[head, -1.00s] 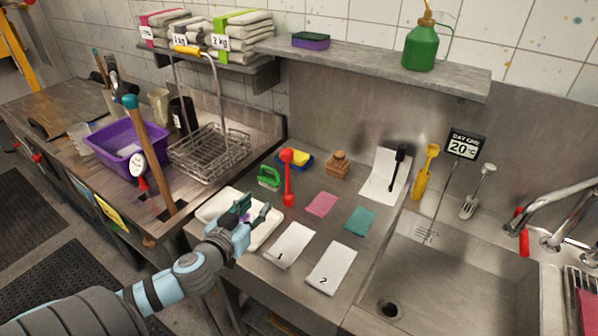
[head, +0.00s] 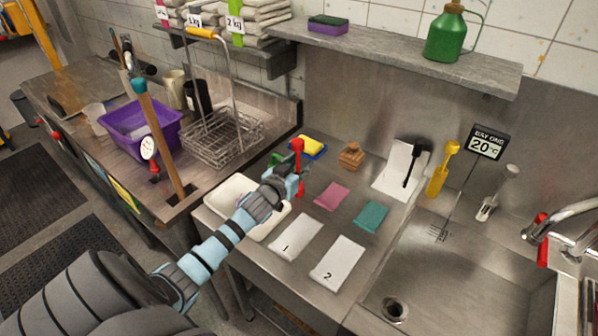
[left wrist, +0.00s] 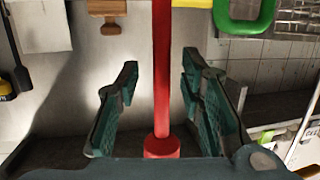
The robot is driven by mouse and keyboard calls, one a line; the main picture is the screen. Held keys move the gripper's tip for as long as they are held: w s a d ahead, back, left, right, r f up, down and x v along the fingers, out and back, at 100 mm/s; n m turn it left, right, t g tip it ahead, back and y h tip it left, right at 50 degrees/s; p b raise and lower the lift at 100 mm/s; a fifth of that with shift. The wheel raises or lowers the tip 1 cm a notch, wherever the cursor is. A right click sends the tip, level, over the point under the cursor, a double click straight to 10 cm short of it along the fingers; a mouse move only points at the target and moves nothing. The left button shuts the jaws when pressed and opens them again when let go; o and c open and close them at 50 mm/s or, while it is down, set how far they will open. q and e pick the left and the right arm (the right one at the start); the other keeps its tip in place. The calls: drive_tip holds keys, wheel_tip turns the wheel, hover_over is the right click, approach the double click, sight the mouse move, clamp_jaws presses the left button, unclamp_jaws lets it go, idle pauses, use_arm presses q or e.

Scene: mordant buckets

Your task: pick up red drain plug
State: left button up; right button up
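The red drain plug (head: 297,147) stands upright on the steel counter, with a round top and a slim stem. In the left wrist view the red stem (left wrist: 162,65) runs between the two fingers of my left gripper (left wrist: 160,95), with a wider red end at the bottom. The fingers are apart, with visible gaps on both sides of the stem. My right gripper is in neither view.
A white tray (head: 216,194) lies under my left arm. A green handle (left wrist: 246,22) is close by in the wrist view. The sink is at the right.

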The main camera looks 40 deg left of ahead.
use_arm(q)
drive_tip(key=shift+s, duration=0.15)
drive_tip(key=shift+s, duration=0.1)
clamp_jaws()
drive_tip(key=shift+r, duration=0.1)
